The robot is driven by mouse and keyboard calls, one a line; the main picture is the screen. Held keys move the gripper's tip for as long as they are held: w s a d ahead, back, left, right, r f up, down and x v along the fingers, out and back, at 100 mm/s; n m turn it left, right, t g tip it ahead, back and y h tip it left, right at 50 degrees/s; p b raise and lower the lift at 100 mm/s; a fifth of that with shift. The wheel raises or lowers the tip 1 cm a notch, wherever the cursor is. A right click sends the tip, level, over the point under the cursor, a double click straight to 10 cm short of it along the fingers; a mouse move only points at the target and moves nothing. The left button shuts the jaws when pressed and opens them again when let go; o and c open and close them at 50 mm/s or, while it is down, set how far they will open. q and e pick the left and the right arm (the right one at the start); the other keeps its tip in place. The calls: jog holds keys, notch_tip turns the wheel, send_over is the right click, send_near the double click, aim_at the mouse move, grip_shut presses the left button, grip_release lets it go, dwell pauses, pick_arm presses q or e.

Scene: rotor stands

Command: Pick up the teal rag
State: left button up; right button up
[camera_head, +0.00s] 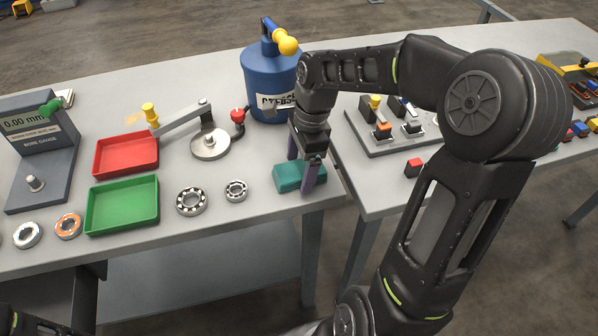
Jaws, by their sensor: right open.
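The teal rag (287,177) lies folded on the grey bench near its front right corner. My right gripper (301,165) points down over the rag's right part, with its purple fingers apart. The nearer finger is in front of the rag's right end and covers a bit of it. The other finger is on the far side. I cannot tell whether either finger touches the rag. My left gripper is not in view; only dark parts of my body show at the lower left.
A blue can (266,84) with a yellow knob stands behind the rag. Left of the rag are a small bearing (236,191), a larger bearing (192,201), a green tray (122,205) and a red tray (126,155).

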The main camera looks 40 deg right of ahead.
jog(key=shift+c, duration=0.5)
jog(key=c, duration=1.3)
